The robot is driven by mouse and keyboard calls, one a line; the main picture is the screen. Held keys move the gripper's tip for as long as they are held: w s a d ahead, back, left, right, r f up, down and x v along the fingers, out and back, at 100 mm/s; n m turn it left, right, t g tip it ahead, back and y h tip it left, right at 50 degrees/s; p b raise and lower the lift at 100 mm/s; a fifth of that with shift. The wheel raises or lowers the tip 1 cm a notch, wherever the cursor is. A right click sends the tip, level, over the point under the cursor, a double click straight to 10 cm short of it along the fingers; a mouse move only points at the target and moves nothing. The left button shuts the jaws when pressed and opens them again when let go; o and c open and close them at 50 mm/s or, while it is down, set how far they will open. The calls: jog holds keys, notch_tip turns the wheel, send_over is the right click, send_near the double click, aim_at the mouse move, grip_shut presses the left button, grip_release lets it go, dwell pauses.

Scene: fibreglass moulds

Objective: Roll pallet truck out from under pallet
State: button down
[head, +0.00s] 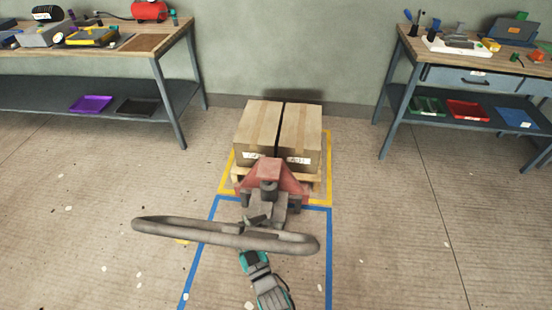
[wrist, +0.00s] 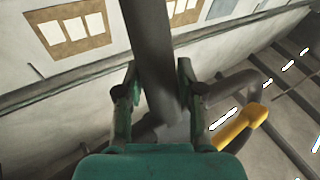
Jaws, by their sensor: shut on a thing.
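The pallet truck (head: 270,172) has a red body and a grey loop handle (head: 165,225) that leans toward me. Its red body stands close against the front of the wooden pallet (head: 317,183), and its forks are hidden. Two cardboard boxes (head: 258,130) sit side by side on the pallet. My gripper (head: 248,252) is at the near side of the handle loop. In the wrist view, the teal fingers of my gripper (wrist: 158,80) sit on both sides of a grey handle bar (wrist: 150,35), shut on it. A yellow lever (wrist: 240,127) shows to the right.
Yellow tape (head: 327,155) outlines the pallet's spot. Blue tape (head: 329,250) marks a clear lane on the near side. A workbench (head: 160,68) stands left and another (head: 400,75) right, both clear of the lane. A wall (head: 300,60) is behind the pallet.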

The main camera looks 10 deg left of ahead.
jog(key=shift+s+f, duration=0.15)
jog(key=shift+f, duration=0.1)
jog(key=shift+s, duration=0.25)
jog(key=s, duration=1.4)
jog(key=shift+s+d+r, duration=0.15)
jog(key=shift+d, duration=0.2)
dwell(0.5)
